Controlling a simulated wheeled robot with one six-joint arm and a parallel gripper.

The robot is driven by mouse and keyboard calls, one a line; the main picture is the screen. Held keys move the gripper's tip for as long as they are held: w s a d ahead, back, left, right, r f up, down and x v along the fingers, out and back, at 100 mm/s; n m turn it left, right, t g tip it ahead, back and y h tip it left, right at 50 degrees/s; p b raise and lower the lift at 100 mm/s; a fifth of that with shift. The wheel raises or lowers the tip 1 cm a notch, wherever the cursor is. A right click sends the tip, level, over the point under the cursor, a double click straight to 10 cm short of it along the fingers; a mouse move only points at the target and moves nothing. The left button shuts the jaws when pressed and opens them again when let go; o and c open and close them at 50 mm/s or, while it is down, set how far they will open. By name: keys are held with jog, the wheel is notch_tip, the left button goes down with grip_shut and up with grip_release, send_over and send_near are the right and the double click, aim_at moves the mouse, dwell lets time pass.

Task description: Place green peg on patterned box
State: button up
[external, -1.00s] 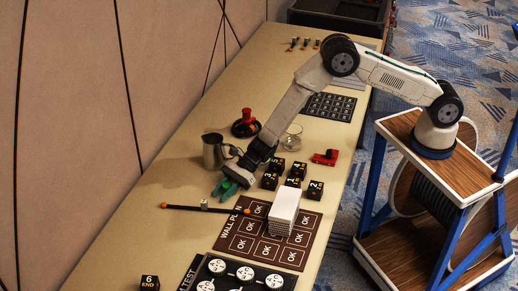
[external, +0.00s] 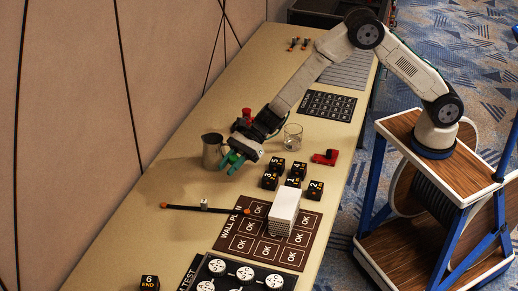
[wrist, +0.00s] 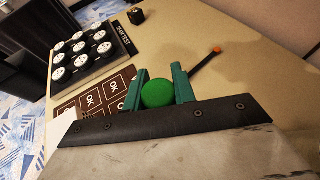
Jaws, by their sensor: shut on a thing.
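My gripper (external: 233,162) has teal fingers and is shut on the green peg. In the wrist view the peg's round green top (wrist: 158,93) sits between the two fingers; its lower part is hidden. In the external view the gripper is above the table, in front of a metal pitcher, and only a little green shows between the fingers. A small pale box (external: 204,203) sits at a thin dark rod, below and left of the gripper in the picture. It is too small to tell whether it is patterned. No other clearly patterned box is visible.
The metal pitcher (external: 212,150) and a glass (external: 293,137) stand close to the gripper. Several black numbered cubes (external: 270,180), a white stack (external: 285,208) on the wall plan board (external: 232,243) and the rod (external: 180,208) lie nearer. Bare table shows left of the rod.

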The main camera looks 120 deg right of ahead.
jog(key=s+a, duration=0.3)
jog(key=s, duration=0.1)
jog(key=s+a+r+n+g+y, duration=0.1)
jog(key=s+a, duration=0.2)
jog(key=s, duration=0.1)
jog(key=s+a+n+y, duration=0.1)
jog(key=s+a, duration=0.3)
jog(key=s, duration=0.1)
jog(key=shift+a+r+g, duration=0.1)
jog(key=shift+r+g, duration=0.05)
jog(key=shift+g, duration=0.15)
jog(key=s+a+f+n+g+y, duration=0.1)
jog(key=s+a, duration=0.3)
jog(key=s, duration=0.2)
jog(key=s+a+n+y, duration=0.1)
jog(key=s+a, duration=0.2)
jog(key=s, duration=0.4)
send_over(284, 206)
jog(key=shift+s+f+n+y, duration=0.1)
jog(key=shift+f+n+y, duration=0.2)
jog(key=shift+f, duration=0.35)
jog(key=shift+w+f, duration=0.2)
jog(key=shift+f, duration=1.6)
jog(key=shift+g, duration=0.3)
jog(key=o, duration=0.9)
jog(key=shift+f, duration=0.15)
jog(key=shift+o, duration=0.2)
